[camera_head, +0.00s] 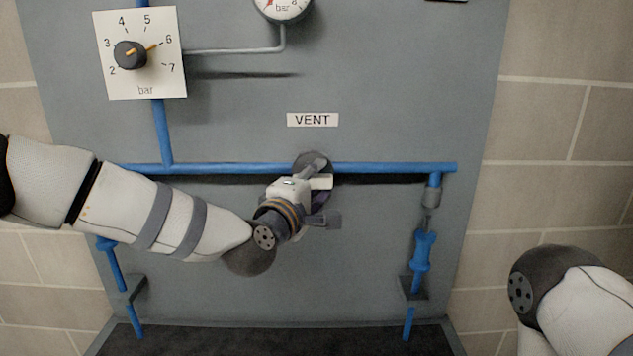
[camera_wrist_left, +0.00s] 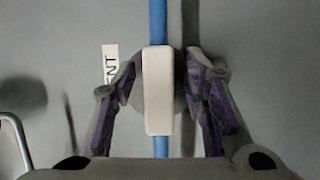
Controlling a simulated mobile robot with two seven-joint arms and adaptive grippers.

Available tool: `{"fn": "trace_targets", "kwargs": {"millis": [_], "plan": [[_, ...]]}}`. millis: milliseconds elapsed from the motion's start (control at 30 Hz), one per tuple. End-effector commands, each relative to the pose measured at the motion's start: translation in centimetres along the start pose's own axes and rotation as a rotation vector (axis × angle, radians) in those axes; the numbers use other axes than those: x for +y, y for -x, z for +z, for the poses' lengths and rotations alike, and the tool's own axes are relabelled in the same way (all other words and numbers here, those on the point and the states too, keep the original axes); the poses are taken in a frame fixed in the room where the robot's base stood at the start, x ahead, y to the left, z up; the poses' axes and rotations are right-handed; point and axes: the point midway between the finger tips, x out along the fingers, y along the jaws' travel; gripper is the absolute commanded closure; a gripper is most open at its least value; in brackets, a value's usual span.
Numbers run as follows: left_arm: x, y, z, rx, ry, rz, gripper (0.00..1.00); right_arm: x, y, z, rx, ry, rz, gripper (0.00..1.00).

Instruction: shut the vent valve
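The vent valve's handle is a white bar (camera_wrist_left: 158,90), lying along the blue pipe (camera_wrist_left: 159,18) in the left wrist view. In the head view the white handle (camera_head: 322,183) shows partly behind my left gripper, under the VENT label (camera_head: 312,120). My left gripper (camera_wrist_left: 164,70) is open, with one finger on each side of the handle and a visible gap on the right side; contact on the left side is hard to tell. In the head view my left gripper (camera_head: 310,178) hides most of the valve. My right gripper is out of view; only part of my right arm shows at lower right.
A dial plate (camera_head: 141,53) with a black knob is at upper left, and a round gauge (camera_head: 283,5) at the top. A blue-handled fitting (camera_head: 424,250) hangs at the right end of the pipe. The panel below the pipe is mostly clear.

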Motion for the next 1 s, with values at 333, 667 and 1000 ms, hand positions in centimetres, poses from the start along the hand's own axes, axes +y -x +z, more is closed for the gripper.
{"fn": "trace_targets", "kwargs": {"millis": [333,667,1000], "plan": [[0.0,1.8,0.0,-0.001,0.003,-0.001,0.6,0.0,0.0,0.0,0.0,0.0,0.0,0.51],[0.0,10.2,0.0,-0.002,0.002,-0.001,0.6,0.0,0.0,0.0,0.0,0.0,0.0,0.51],[0.0,12.1,0.0,0.0,0.0,0.001,0.6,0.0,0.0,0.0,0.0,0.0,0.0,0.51]]}}
